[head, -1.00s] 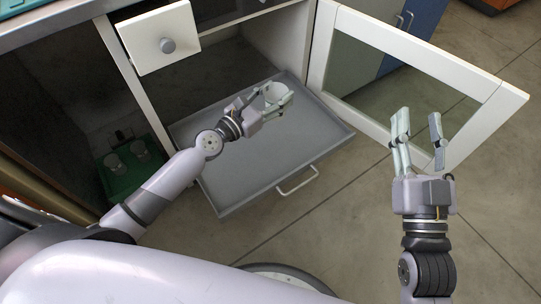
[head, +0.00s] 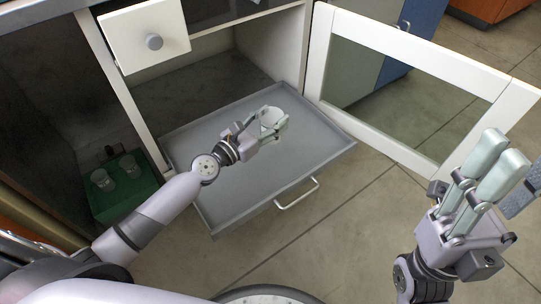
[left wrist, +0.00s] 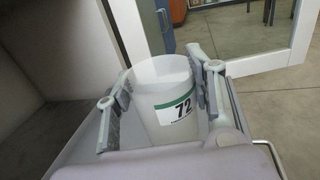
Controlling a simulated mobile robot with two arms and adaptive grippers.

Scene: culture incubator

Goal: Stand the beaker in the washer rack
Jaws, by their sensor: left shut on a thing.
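A white, translucent beaker (head: 271,119) is in my left gripper (head: 268,127), over the pulled-out grey tray. In the left wrist view the beaker (left wrist: 160,95) stands upright between the two fingers, with a green-banded label reading 72. Whether its base touches the tray is hidden. A green rack (head: 140,198) sits low in the left compartment of the cabinet and holds two clear vessels (head: 128,166); it may be the washer rack. My right gripper (head: 505,165) is empty, with its fingers apart, at the right of the head view.
The grey tray (head: 235,205) extends from the cabinet, with a handle (head: 297,193) in front. A glass-paned door (head: 405,150) stands open to its right. A small white drawer (head: 145,35) juts out above. The floor in front is clear.

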